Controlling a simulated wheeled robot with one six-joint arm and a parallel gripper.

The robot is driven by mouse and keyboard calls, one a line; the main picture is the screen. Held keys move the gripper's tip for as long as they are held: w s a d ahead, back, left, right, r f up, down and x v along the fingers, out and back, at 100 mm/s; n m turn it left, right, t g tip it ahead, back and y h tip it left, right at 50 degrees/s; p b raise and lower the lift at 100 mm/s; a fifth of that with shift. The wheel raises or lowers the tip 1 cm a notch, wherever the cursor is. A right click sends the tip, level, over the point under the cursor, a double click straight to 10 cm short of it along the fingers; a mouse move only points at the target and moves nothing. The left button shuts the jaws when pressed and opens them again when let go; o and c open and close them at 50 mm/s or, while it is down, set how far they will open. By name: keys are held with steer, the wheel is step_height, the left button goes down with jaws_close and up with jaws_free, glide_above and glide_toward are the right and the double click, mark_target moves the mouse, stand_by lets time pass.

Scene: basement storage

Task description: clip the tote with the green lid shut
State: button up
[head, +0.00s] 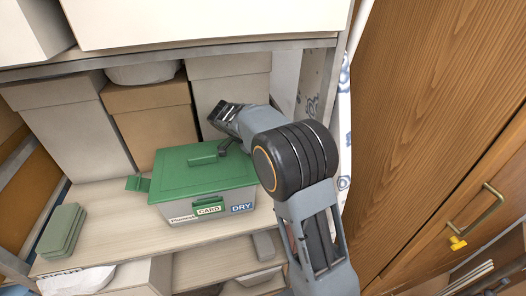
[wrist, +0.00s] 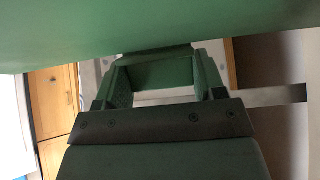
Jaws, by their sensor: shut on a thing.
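The grey tote (head: 170,210) stands on the pale wooden shelf in the head view, with labels on its front. Its green lid (head: 175,180) lies on top, and looks level. A green clip (head: 138,183) sticks outward at the left end, swung away from the tote wall. The right end is hidden behind my arm. My gripper (head: 223,148) is low over the lid at its raised handle (head: 203,160), and appears shut on it. Green surfaces fill the top of the wrist view (wrist: 155,30); the exact contact is unclear.
A shelf board and white boxes (head: 200,25) hang above. A wooden door (head: 430,110) is at the right. Bare shelf (head: 105,215) shows left of the tote.

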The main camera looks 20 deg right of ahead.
steer(key=o, duration=0.7)
steer(key=shift+o, duration=0.2)
steer(key=v, duration=1.3)
steer(key=shift+a+r, duration=0.25)
steer(key=shift+r, duration=0.1)
steer(key=s+d+f+n+t+y, duration=0.1)
steer(key=s+f+n+y, duration=0.1)
steer(key=s+n, duration=0.4)
steer(key=s+d+f+n+t+y+p, duration=0.1)
steer(key=s+d+f+n+y, duration=0.1)
steer(key=s+n, duration=0.4)
steer(key=s+d+f+n+t+y+p, duration=0.1)
steer(key=s+f+n+t+y, duration=0.1)
steer(key=s+n, duration=0.5)
steer(key=s+f+y, duration=0.1)
steer(key=s+f, duration=0.1)
steer(key=s, duration=0.2)
steer(key=shift+s+d+f+y, duration=0.2)
steer(key=shift+s+d+y, duration=0.1)
